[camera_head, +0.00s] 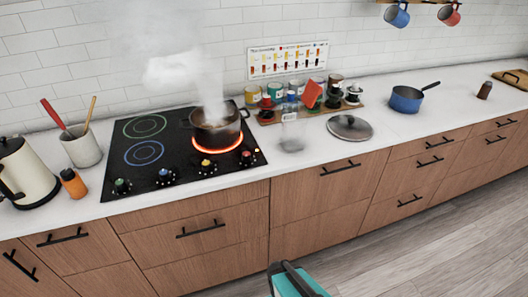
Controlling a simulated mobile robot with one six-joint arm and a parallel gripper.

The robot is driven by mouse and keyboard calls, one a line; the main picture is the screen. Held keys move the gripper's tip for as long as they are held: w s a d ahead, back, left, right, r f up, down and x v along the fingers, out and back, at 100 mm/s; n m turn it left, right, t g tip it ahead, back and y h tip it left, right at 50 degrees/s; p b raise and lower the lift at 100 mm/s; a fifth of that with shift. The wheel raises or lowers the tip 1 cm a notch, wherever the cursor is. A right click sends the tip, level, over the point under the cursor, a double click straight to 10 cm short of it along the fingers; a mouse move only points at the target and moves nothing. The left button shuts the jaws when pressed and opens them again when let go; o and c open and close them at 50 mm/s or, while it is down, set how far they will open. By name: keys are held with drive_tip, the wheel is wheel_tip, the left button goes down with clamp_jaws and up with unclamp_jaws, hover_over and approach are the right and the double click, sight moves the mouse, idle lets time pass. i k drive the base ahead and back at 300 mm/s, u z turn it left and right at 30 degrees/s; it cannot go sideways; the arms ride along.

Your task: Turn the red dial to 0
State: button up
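The black cooktop (187,183) is set in the white counter at the left. A row of small dials runs along its front edge: green (121,186), blue (165,177) and yellow (208,168). The rightmost dial (247,158) looks red; its setting is too small to read. A teal and dark part, which seems to belong to my arm, shows at the bottom edge, well below and apart from the dials. No fingertips can be made out.
A clear glass jar (292,136) and a pot lid (349,127) stand right of the cooktop. Spice jars crowd a wooden board behind them. An orange bottle (73,183), utensil crock (81,149) and kettle (25,171) stand left. The floor in front is free.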

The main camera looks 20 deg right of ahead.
sight(246, 157)
drive_tip(key=u, duration=0.9)
drive_tip(key=k, duration=0.4)
drive_tip(key=z, duration=0.75)
